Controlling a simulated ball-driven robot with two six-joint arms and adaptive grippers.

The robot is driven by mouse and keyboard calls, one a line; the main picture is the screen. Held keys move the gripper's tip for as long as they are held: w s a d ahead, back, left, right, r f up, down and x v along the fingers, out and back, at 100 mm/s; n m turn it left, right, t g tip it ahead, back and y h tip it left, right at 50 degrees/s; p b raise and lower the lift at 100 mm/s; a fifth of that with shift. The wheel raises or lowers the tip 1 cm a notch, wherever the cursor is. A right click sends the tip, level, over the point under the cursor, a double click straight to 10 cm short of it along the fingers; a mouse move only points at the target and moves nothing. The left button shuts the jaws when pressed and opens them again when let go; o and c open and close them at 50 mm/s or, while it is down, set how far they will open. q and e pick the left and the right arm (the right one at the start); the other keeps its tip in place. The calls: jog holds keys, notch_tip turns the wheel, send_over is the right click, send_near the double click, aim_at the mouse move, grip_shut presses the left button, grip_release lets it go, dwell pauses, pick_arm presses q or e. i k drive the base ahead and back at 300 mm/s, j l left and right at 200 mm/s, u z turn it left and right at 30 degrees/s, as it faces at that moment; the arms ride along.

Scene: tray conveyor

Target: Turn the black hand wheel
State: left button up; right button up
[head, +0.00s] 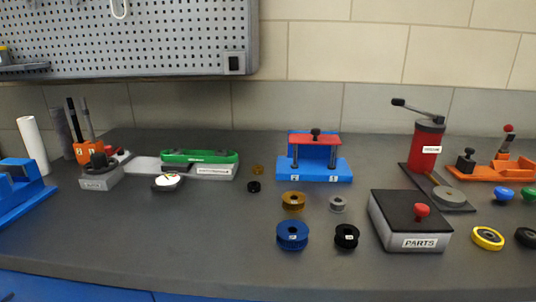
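A black hand wheel (99,161) appears to sit on top of a small grey block (101,182) at the left of the bench. It is small in the head view, so its spokes and handle cannot be made out. The block stands at the left end of a conveyor (214,171) with a green belt frame (199,156). A white round dial (168,181) lies in front of the conveyor. Neither of my grippers shows in the head view.
An orange holder (88,151) with upright tools stands behind the block. A blue fixture (22,190) is at far left. A blue press (314,170), several round spools, a grey PARTS box (410,235) and a red grinder (426,145) stand rightward. The front left bench is clear.

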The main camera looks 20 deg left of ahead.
aim_at(99, 162)
jog(key=u, duration=0.4)
jog(key=j+u, duration=0.15)
jog(key=u, duration=0.65)
jog(key=j+u, duration=0.1)
jog(key=u, duration=0.3)
